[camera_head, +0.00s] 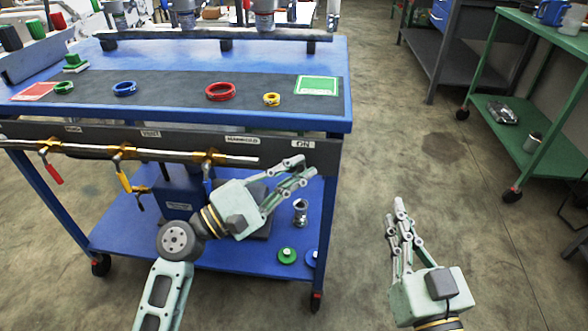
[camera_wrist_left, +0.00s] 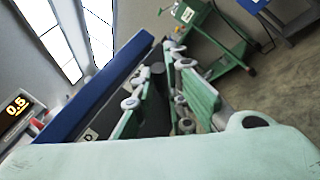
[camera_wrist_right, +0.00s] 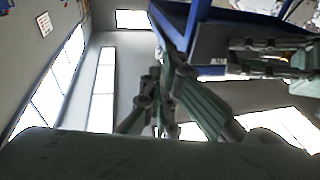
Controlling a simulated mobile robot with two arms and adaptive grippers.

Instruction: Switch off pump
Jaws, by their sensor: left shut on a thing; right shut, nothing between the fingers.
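The blue cart carries a dark front panel (camera_head: 120,135) with an "ON" label (camera_head: 304,145) at its right end. My left gripper (camera_head: 298,170) is at that end, just below the label. Its fingers are closed around a small dark knob (camera_wrist_left: 157,70), seen in the left wrist view; the fingers hide it in the head view. The blue and dark pump (camera_head: 176,200) sits on the lower shelf, partly behind my left arm. My right gripper (camera_head: 401,218) is shut and empty, over the floor right of the cart. It also shows in the right wrist view (camera_wrist_right: 160,95).
Brass valves with red (camera_head: 53,172), yellow (camera_head: 123,180) and blue handles line the pipe. Coloured rings, a red card and a green card (camera_head: 317,86) lie on the cart top. A green shelf cart (camera_head: 535,150) stands at right. The floor between the carts is clear.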

